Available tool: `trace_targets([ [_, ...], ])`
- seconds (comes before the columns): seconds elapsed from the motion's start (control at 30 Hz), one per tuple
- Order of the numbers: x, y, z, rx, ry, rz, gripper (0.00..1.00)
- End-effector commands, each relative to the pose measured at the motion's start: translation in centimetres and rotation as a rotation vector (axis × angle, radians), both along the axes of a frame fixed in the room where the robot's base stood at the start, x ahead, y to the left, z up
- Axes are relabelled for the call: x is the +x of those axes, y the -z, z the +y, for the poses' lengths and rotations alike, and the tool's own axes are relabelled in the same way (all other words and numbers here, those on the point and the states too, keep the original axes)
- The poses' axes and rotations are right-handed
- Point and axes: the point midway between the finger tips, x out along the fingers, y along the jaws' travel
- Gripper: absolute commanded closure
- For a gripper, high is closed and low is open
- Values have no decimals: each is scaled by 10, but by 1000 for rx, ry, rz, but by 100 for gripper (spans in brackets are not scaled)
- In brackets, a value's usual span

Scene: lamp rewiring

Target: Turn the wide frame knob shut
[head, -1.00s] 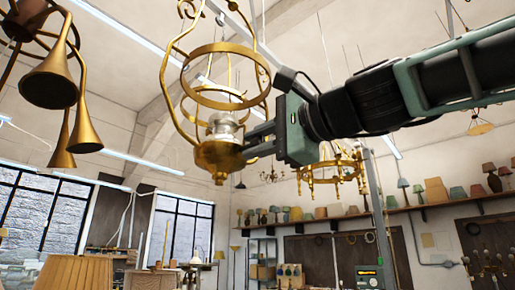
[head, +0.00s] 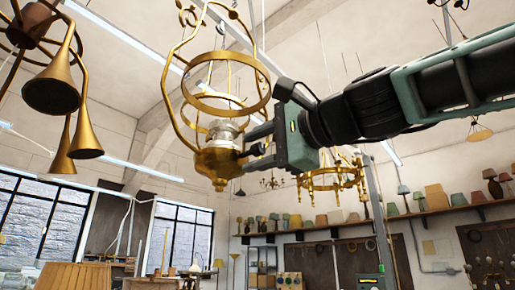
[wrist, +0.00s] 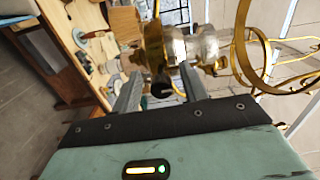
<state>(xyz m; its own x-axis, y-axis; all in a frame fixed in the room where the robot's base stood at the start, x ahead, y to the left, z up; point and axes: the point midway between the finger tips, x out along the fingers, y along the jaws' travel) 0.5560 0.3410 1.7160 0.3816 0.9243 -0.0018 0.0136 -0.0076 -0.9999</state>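A brass lamp frame (head: 226,107) hangs in front of me, with a wide ring, curved side arms and a cup at its bottom. A pale silvery fitting (head: 222,130) sits above the cup; the frame also shows in the wrist view (wrist: 262,60). A small dark knob (wrist: 162,90) shows at the cup's side in the wrist view. My gripper (head: 256,149) is just right of the cup, reaching in sideways. Its two fingers are apart, one on either side of the knob in the wrist view. I cannot tell whether they touch it.
A lamp with brass horns (head: 52,85) hangs at the upper left. A brass chandelier (head: 330,178) hangs behind my gripper. A shelf of lampshades (head: 430,212) runs along the back right wall. A wooden workbench (wrist: 75,50) lies below in the wrist view.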

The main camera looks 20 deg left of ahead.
Motion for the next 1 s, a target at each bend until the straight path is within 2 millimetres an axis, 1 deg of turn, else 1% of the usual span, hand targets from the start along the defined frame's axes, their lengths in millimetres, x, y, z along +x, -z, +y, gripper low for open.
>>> trace_targets([
  [0.23, 0, 0, -1, 1, 1, 0, 57],
  [0.37, -3, 1, -11, 3, 3, -2, 57],
  [0.47, -10, 3, -26, 3, 5, -4, 57],
  [0.8, -41, 4, -99, 2, 5, -4, 57],
  [1.0, -56, 3, -136, 1, 3, -3, 57],
])
